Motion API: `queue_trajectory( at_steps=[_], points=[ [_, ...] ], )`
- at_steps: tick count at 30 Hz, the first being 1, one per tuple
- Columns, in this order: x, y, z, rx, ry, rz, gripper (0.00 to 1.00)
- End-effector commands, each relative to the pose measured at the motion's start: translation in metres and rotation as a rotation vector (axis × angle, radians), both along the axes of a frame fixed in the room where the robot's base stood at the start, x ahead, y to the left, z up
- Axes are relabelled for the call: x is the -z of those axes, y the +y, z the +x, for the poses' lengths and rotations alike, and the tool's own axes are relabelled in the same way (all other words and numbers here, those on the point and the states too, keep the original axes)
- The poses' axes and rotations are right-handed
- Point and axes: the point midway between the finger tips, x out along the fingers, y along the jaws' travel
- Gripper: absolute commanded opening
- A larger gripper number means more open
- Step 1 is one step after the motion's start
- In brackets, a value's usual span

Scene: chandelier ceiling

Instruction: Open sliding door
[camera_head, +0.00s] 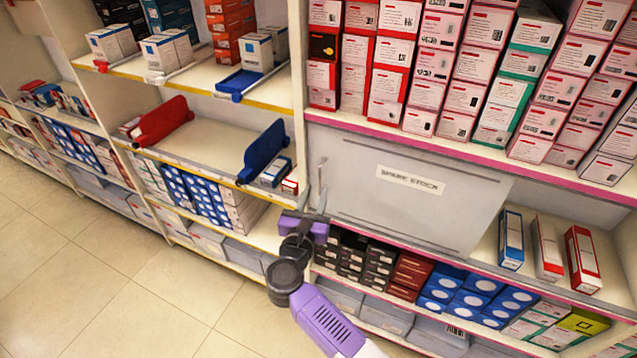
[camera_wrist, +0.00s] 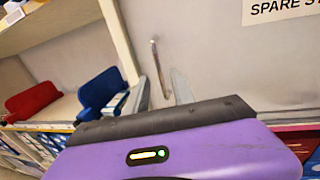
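The sliding door is a grey panel (camera_head: 400,205) labelled "SPARE STOCK", set in the shelf bay under the pink-edged shelf. Its thin vertical bar handle (camera_wrist: 157,62) is near the panel's left edge; it also shows in the head view (camera_head: 322,175). My gripper (camera_head: 314,198) is at the lower left of the panel, pointing at the handle. In the wrist view its two fingers (camera_wrist: 160,82) are apart, with the handle's lower part between them in the picture. I cannot tell whether either finger touches the handle.
An upright post (camera_head: 298,90) stands just left of the door. To the door's right, several small boxes (camera_head: 549,247) stand in an open space of the same bay. The tiled floor (camera_head: 110,290) at left is clear.

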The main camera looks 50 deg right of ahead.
Motion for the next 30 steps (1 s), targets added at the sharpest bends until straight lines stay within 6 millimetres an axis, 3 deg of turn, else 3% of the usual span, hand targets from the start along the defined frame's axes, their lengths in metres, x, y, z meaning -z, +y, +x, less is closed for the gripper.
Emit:
queue_trajectory(
  at_steps=[6, 18, 23, 30],
  points=[
    [-0.001, -0.025, 0.014, 0.002, 0.001, -0.001, 0.3],
    [0.0, -0.031, 0.018, -0.001, 0.003, -0.002, 0.3],
    [0.0, -0.031, 0.018, -0.001, 0.001, -0.002, 0.0],
    [0.0, -0.031, 0.018, -0.001, 0.001, -0.002, 0.0]
  ],
)
